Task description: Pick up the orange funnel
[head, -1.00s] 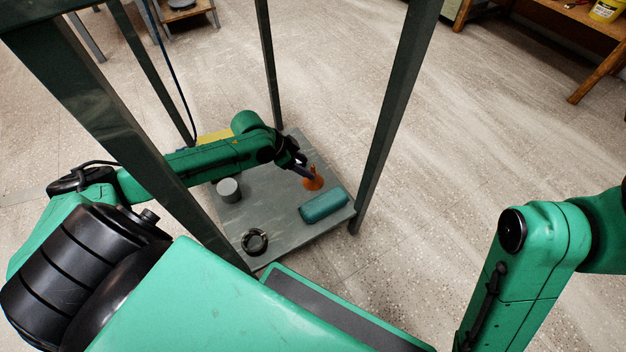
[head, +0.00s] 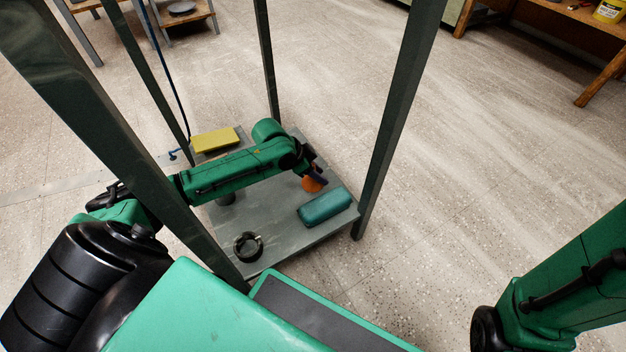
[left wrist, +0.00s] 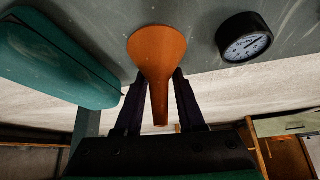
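The orange funnel (head: 311,185) stands mouth down on the grey lower shelf (head: 286,228), near the teal case. My left gripper (head: 319,172) is right at it and hides most of its spout in the head view. In the left wrist view the funnel (left wrist: 157,50) shows with its spout between the two dark fingers of the left gripper (left wrist: 159,80). Gaps show between the spout and each finger, so the gripper is open around it. The fingertips are close to the cone; I cannot tell if they touch it. My right gripper is out of view.
A teal case (head: 325,207) lies close to the funnel. A dial gauge (left wrist: 244,38) is on its other side. A black ring-shaped object (head: 248,246), a mostly hidden grey cylinder (head: 227,199) and a yellow block (head: 215,139) are also there. Dark table legs (head: 392,110) frame the shelf.

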